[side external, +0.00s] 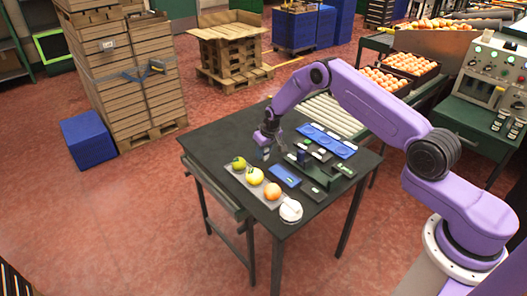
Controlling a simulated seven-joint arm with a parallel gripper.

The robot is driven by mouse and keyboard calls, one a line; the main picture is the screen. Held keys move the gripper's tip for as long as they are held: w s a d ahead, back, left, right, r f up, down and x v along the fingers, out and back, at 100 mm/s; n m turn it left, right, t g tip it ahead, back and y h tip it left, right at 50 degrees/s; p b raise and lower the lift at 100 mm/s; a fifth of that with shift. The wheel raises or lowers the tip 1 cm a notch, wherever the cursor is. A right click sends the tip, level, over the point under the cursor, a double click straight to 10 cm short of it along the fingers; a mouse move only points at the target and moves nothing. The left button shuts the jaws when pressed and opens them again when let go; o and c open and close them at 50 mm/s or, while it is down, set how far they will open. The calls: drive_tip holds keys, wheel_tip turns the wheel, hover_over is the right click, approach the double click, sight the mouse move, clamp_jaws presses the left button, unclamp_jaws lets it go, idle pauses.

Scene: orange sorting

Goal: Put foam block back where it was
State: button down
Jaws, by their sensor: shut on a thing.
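My gripper (266,147) is above the left middle of the dark table (225,137), fingers pointing down. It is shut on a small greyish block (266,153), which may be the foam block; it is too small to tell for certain. I cannot tell whether the block touches the table. To its right is a dark rack or holder (303,157) with small items. A blue tray (328,141) lies behind that, and a small blue mat (285,175) lies in front.
A white round device (291,210) stands at the front corner. A dark flat tray (313,190) lies near the right edge. The table's back left is clear.

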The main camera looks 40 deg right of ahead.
drive_tip(key=shift+f, duration=0.6)
idle(0.5)
drive_tip(key=shift+c, duration=1.9)
unclamp_jaws()
drive_tip(key=shift+r, duration=4)
